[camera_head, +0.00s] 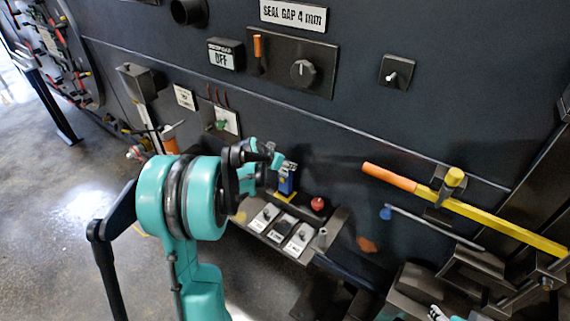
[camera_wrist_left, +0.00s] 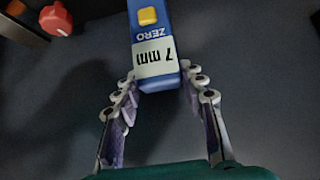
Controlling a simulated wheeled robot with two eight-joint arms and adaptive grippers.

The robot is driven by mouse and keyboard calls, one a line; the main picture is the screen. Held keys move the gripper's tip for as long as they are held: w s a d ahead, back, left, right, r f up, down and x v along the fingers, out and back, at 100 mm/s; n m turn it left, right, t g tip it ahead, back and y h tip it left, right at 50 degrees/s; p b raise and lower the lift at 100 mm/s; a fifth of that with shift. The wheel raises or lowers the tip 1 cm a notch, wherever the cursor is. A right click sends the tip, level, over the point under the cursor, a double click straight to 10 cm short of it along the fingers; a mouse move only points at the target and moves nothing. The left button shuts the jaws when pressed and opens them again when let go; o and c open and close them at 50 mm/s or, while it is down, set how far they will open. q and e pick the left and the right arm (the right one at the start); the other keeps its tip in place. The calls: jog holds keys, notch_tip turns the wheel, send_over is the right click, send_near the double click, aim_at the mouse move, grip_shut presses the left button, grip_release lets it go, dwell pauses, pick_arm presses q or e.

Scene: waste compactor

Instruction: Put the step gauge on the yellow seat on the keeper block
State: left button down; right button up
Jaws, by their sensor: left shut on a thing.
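The step gauge is a blue block with a yellow button, the word ZERO and a white "7 mm" label; it fills the top middle of the left wrist view (camera_wrist_left: 150,62). My left gripper (camera_wrist_left: 159,84) is shut on its labelled end, one finger on each side. In the head view the gauge (camera_head: 287,182) hangs upright from my left gripper (camera_head: 277,163). A yellow patch, seemingly the yellow seat (camera_head: 285,196), shows just below it; whether they touch is unclear. The keeper block cannot be told apart. Part of my right gripper (camera_head: 438,313) shows at the bottom edge.
A red knob (camera_head: 317,203) stands right of the gauge. A sloped panel with several switches (camera_head: 282,228) lies in front. A yellow bar with an orange grip (camera_head: 480,212) crosses the right side. The dark machine wall (camera_head: 360,120) rises behind.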

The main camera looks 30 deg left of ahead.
pick_arm(q)
jog(key=c, duration=0.9)
grip_release()
jog(key=shift+r, duration=0.1)
jog(key=d+p+v, duration=0.1)
jog(key=p+v, duration=0.1)
jog(key=v, duration=1)
jog(key=s+d+r+g, duration=0.1)
jog(key=s+d, duration=0.8)
jog(key=d, duration=0.5)
jog(key=s+d+f, duration=0.2)
jog(key=s+d, duration=0.5)
jog(key=s, duration=0.4)
jog(key=shift+s+f+n+g+y, duration=0.2)
jog(key=shift+f+n+g+y, duration=0.1)
jog(key=shift+f+n+g, duration=0.1)
